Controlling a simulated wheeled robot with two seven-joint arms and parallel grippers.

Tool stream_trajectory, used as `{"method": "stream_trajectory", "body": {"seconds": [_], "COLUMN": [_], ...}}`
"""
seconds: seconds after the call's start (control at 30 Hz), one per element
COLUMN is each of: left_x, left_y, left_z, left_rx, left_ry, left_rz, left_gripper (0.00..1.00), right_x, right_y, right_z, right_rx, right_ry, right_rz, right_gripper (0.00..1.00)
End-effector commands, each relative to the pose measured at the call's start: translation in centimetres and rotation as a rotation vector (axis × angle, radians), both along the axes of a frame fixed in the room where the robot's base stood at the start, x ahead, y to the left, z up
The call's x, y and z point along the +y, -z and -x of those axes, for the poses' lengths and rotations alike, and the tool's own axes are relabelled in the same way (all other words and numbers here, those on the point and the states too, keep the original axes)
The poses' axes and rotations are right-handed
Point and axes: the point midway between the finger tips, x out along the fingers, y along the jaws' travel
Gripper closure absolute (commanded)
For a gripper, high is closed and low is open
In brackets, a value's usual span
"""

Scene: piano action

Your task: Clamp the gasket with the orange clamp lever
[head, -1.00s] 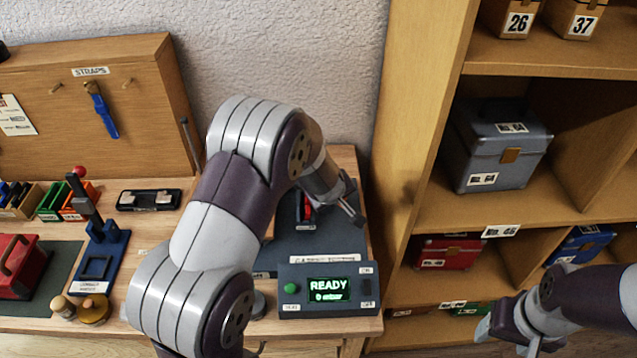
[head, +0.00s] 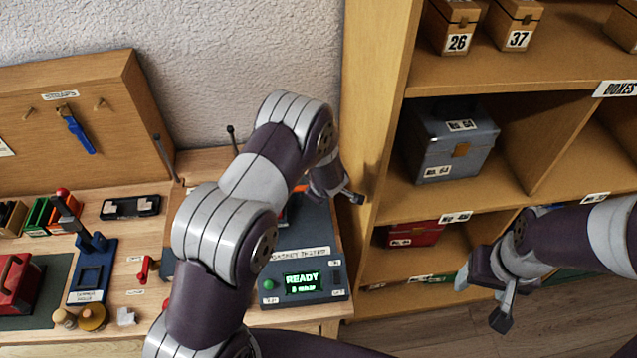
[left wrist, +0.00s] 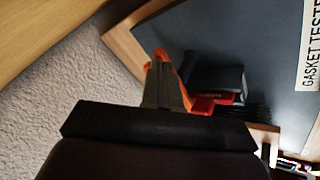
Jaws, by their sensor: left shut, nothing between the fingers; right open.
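The dark grey gasket tester (head: 320,235) stands at the bench's right end; its green screen reads READY. The orange clamp lever (head: 300,188) shows as a small bit behind my left arm in the head view. In the left wrist view the orange lever (left wrist: 158,56) is right at the tips of my left gripper (left wrist: 163,72), which is shut with nothing in it; contact cannot be told. A red part (left wrist: 215,102) and a dark block lie beside it. I cannot make out the gasket. In the head view my right gripper (head: 490,300) is open and empty, in front of the shelf.
A tall wooden shelf (head: 375,130) with boxes stands close on the right of the tester. A blue stand (head: 92,270), a red switch (head: 146,268) and small parts sit to the left. A strap board (head: 110,120) stands at the back.

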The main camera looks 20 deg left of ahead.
Motion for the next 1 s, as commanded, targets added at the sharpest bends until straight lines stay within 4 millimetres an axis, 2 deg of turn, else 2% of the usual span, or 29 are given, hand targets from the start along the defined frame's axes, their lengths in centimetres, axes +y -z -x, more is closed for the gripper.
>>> {"method": "stream_trajectory", "body": {"seconds": [1.0], "left_x": [0.38], "left_y": [-0.52], "left_z": [-0.08], "left_rx": [-0.001], "left_ry": [0.002], "left_rz": [-0.001], "left_gripper": [1.0], "right_x": [0.0], "right_y": [-0.66], "right_z": [0.0], "right_rx": [0.0], "right_ry": [0.0], "right_rz": [0.0], "right_gripper": [0.34]}}
